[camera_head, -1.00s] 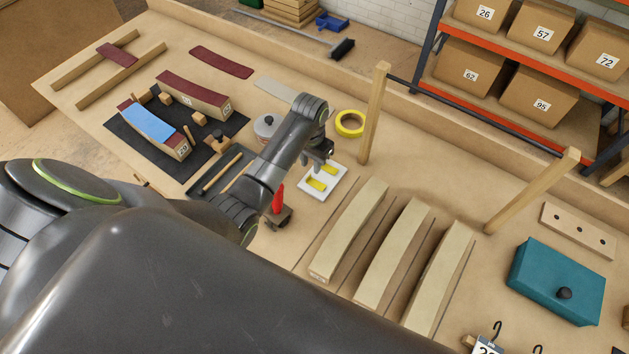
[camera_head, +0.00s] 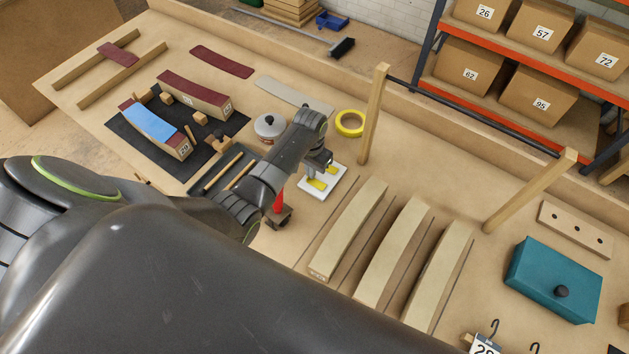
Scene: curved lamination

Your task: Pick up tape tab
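Yellow tape tabs (camera_head: 319,184) lie on a small white plate (camera_head: 309,191) near the middle of the bench. My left gripper (camera_head: 321,172) is over the plate, pointing down close to the tabs. Its fingers are small and partly hidden by my own wrist, so I cannot tell whether they are open or shut, or whether they touch a tab. A yellow tape roll (camera_head: 350,123) lies flat behind the plate. My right gripper is not in view.
Curved wooden forms (camera_head: 348,229) stand right of the plate. A wooden post (camera_head: 374,115) rises behind it. A red-handled tool (camera_head: 279,200) stands close to my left forearm. A lidded pot (camera_head: 269,127) is at the left, and a teal box (camera_head: 555,280) at the right.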

